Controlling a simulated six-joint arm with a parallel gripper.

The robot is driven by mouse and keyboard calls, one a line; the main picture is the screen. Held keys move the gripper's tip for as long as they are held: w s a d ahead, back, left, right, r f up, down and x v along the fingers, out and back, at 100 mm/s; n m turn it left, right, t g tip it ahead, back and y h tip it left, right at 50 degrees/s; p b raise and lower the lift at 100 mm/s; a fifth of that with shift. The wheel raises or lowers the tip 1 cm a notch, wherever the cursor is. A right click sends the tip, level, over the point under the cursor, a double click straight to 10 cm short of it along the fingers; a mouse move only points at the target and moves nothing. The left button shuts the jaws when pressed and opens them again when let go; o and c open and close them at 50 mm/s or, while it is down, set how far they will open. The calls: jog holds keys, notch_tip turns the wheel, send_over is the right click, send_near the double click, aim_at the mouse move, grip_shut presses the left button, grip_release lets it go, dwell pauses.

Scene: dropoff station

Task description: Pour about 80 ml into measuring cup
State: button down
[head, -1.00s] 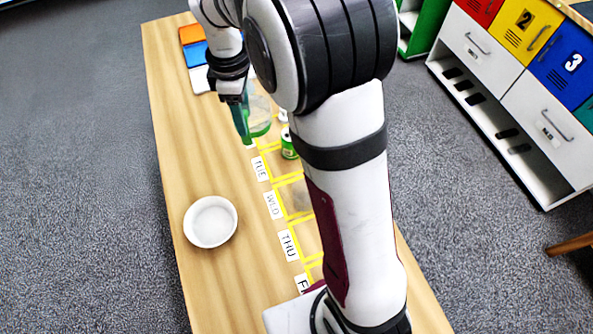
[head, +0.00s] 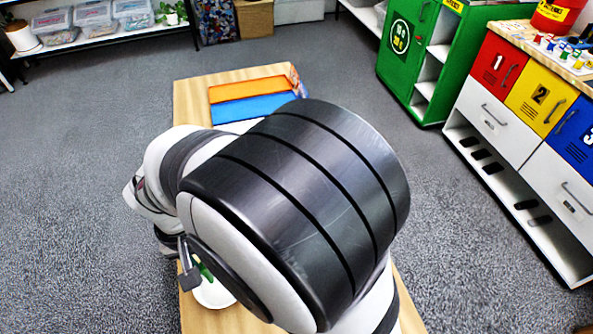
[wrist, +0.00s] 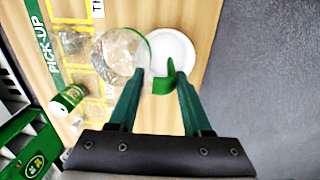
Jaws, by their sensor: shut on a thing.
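My gripper (wrist: 160,78) is shut on the green handle (wrist: 164,84) of a clear jug (wrist: 122,50) with a green rim. Clear vessels (wrist: 72,40) stand by the yellow lines at left; which one is the measuring cup I cannot tell. In the head view my arm hides most of the jug; the bowl (head: 214,294) shows below the gripper.
A green can (wrist: 67,100) lies or stands left in the wrist view. The wooden table (head: 190,98) carries orange (head: 245,88) and blue (head: 252,107) trays at its far end. Coloured drawers (head: 500,65) stand off to the right, apart from the table.

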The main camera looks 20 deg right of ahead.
jog(key=shift+d, duration=0.15)
jog(key=shift+d+r+y, duration=0.15)
jog(key=shift+d+y, duration=0.6)
jog(key=shift+y, duration=0.25)
jog(key=shift+d+f+y, duration=0.2)
jog(key=shift+d+y, duration=1.2)
jog(key=shift+d, duration=0.25)
jog(key=shift+d+f+y, duration=0.15)
jog(key=shift+d+y, duration=1.25)
jog(key=shift+d, duration=0.25)
jog(key=shift+d+r+y+p, duration=0.4)
jog(key=shift+d+r+y, duration=0.25)
jog(key=shift+r+y, duration=0.15)
jog(key=shift+d+r, duration=0.1)
jog(key=shift+d, duration=0.05)
jog(key=shift+s+d+r+y+p, duration=0.1)
jog(key=shift+d+r+y+p, duration=0.45)
jog(key=shift+y+p, duration=0.4)
jog(key=shift+d+r+y+p, duration=0.4)
jog(key=shift+d+y+p, duration=0.3)
jog(key=shift+p, duration=0.35)
jog(key=shift+a, duration=0.15)
